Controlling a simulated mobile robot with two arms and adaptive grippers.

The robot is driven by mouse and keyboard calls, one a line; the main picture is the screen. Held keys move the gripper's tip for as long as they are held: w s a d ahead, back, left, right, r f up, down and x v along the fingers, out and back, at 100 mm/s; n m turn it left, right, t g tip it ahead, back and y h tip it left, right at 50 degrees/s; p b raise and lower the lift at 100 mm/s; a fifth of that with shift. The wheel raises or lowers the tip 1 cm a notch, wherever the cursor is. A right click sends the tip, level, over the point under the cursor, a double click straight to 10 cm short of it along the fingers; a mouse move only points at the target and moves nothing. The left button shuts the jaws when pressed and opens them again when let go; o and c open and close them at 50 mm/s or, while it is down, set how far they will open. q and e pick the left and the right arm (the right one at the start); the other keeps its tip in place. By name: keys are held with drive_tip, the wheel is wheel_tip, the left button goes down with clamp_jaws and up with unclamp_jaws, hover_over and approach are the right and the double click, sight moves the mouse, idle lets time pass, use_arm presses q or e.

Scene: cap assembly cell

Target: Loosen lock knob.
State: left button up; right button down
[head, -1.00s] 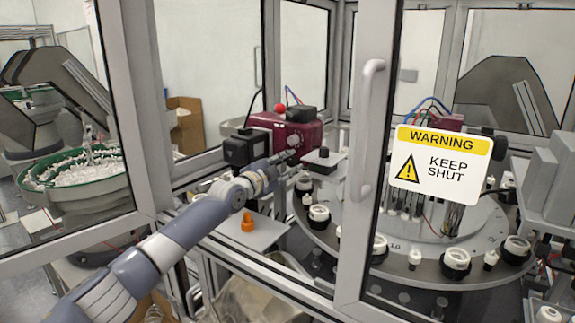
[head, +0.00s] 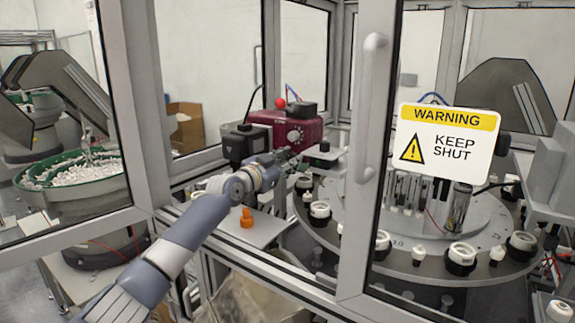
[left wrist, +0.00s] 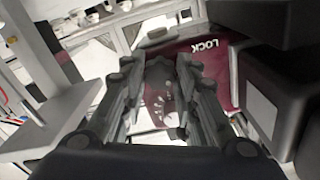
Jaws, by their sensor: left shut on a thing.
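The maroon unit (head: 262,119) stands inside the cell, with a pale round dial (head: 295,137) on its face. It also shows in the left wrist view, where the word LOCK (left wrist: 207,46) appears upside down on its maroon surface. My left gripper (head: 294,154) reaches in to the front of this unit. In the left wrist view its two dark fingers (left wrist: 160,85) point at the unit and are shut on the lock knob. The knob itself is mostly hidden between the fingers, and its turn cannot be told. My right gripper is not in view.
A red ball (head: 280,104) tops the maroon unit. A black camera-like block (head: 240,143) stands left of it. An orange part (head: 246,218) sits on a pale plate below my arm. The round indexing table (head: 410,262) and the door frame (head: 372,130) lie to the right.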

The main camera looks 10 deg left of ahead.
use_arm(q)
drive_tip(key=n+p, duration=0.1)
drive_tip(key=n, duration=0.9)
drive_tip(key=shift+r+p, duration=0.2)
drive_tip(key=shift+p, duration=0.2)
drive_tip(key=n+p, duration=0.2)
drive_tip(key=n, duration=0.3)
drive_tip(key=shift+n, duration=0.3)
drive_tip(key=n+p, duration=0.3)
drive_tip(key=n, duration=0.2)
drive_tip(key=o, duration=0.8)
drive_tip(key=shift+f, duration=0.15)
